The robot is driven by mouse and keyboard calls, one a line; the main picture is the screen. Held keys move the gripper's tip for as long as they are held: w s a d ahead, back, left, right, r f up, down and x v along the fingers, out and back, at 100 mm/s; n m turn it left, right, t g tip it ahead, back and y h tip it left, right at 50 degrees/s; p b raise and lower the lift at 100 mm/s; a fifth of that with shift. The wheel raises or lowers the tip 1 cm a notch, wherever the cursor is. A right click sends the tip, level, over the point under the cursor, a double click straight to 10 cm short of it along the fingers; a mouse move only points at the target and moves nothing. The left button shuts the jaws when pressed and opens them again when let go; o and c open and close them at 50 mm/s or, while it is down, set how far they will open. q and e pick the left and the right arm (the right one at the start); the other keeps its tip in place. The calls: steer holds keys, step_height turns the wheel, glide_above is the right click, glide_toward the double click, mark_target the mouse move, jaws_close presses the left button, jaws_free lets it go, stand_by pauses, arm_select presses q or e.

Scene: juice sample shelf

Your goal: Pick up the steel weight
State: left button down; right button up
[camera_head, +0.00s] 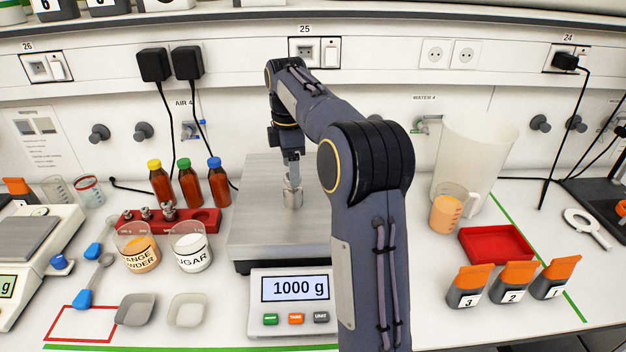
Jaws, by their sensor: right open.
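A steel weight (293,197) stands upright on the metal pan of the scale (262,225). The scale's display reads 1000 g. My right gripper (292,178) points down at the top of the weight, and its jaws are open. The gripper is small here, so I cannot tell whether the fingers touch the weight's knob. My right arm passes in front of the right part of the scale and hides it. Smaller steel weights (168,210) stand in a red block (203,219) left of the scale. My left gripper is not in view.
Beakers of orange powder (138,251) and sugar (190,248) stand left of the scale. Three brown bottles (189,185) stand behind the red block. A red tray (497,244), a large clear container (476,160) and numbered orange-lidded containers (514,285) are at the right.

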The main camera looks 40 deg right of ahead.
mark_target(293, 190)
steer(key=shift+d, duration=0.25)
steer(key=shift+f, duration=0.35)
step_height(293, 190, down, 7)
steer(key=shift+s+a, duration=0.1)
steer(key=shift+a, duration=0.05)
steer(key=shift+c, duration=0.2)
jaws_close()
steer(key=shift+r, duration=0.1)
